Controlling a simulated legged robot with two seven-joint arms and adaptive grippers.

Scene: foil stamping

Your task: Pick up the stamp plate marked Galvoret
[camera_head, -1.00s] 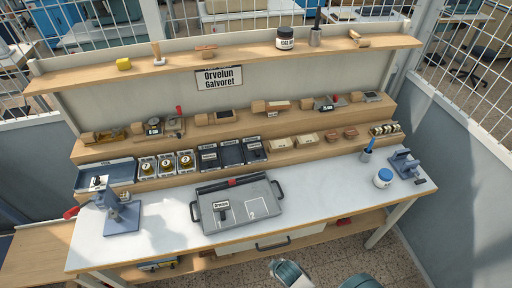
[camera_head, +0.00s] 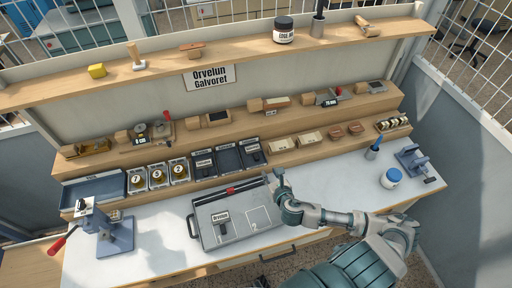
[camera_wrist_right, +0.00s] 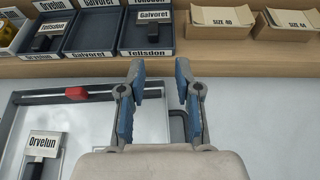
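The stamp plate marked Galvoret (camera_wrist_right: 152,16) has a white label and a dark handle; it lies in the rightmost dark tray (camera_wrist_right: 145,52), whose front label reads Telisdon. In the head view this plate (camera_head: 250,147) is small, on the lower shelf step. My right gripper (camera_wrist_right: 160,76) is open and empty in the right wrist view, its fingers pointing toward the shelf, short of the tray and slightly right of the plate. In the head view the right gripper (camera_head: 278,180) is beside the grey fixture's back right corner. My left gripper is not in view.
The middle tray (camera_wrist_right: 90,54), labelled Galvoret, looks empty. The left tray (camera_wrist_right: 40,57), labelled Orvelun, holds another plate. Cardboard boxes (camera_wrist_right: 222,22) stand right of the trays. The grey fixture (camera_head: 205,240) holds a plate marked Orvelun (camera_head: 221,218). A blue press (camera_head: 115,238) stands at left.

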